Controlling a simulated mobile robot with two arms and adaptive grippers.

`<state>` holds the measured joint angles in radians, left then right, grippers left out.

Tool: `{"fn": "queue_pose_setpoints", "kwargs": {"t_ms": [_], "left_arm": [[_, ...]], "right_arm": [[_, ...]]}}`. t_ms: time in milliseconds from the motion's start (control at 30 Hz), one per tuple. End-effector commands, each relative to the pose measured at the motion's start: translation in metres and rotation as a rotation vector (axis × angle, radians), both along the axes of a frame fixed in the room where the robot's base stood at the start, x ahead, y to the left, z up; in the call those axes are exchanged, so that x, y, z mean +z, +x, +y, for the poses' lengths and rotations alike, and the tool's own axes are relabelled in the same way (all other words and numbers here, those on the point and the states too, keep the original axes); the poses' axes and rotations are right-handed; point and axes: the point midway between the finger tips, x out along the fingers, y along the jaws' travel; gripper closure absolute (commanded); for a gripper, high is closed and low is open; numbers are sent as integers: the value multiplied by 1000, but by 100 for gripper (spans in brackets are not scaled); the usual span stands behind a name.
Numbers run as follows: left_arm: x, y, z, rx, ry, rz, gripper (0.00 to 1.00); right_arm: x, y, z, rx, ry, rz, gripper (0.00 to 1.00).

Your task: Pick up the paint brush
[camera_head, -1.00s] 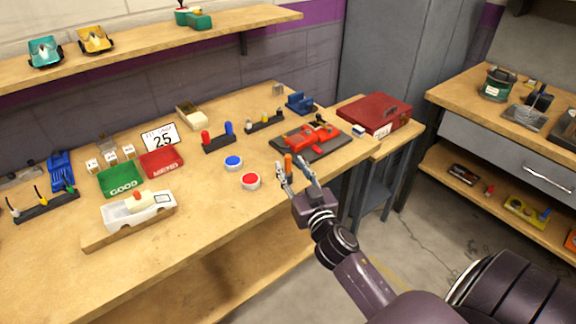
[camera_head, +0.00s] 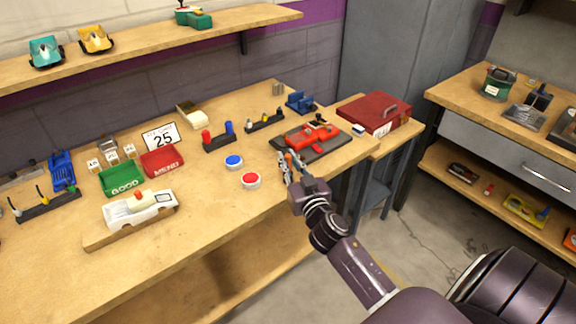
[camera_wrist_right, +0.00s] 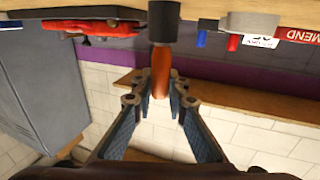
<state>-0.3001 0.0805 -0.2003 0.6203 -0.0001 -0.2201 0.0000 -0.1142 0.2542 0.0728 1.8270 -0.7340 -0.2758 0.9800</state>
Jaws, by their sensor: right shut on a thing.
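My right gripper (camera_head: 290,160) is over the front edge of the workbench (camera_head: 215,205). It is shut on an upright orange handle (camera_wrist_right: 160,70), which looks like the paint brush. In the right wrist view its fingers (camera_wrist_right: 162,84) flank the handle on both sides. A dark cylinder (camera_wrist_right: 163,22) sits at the bench end of the handle; whether it is a holder or part of the brush I cannot tell. The bristles are not visible. In the head view the fingers mostly hide the handle. My left gripper is not in view.
A red car on a dark mat (camera_head: 325,148) lies just behind the gripper. A red button (camera_head: 251,180) and a blue button (camera_head: 234,162) are to its left. A red toolbox (camera_head: 374,112) stands behind right.

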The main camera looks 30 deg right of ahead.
Motion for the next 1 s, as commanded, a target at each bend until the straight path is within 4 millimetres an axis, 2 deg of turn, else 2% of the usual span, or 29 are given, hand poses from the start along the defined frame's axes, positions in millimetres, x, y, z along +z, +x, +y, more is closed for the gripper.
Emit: {"fn": "queue_pose_setpoints", "kwargs": {"t_ms": [167,367,467,800,1000], "left_arm": [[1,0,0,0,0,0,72],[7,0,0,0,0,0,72],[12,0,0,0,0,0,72],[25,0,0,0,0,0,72],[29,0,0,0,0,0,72]], "right_arm": [[3,0,0,0,0,-1,100],[22,0,-1,0,-3,-3,100],[40,0,0,1,-4,-4,100],[133,0,0,2,-4,-8,100],[176,0,0,2,-1,-5,100]]}}
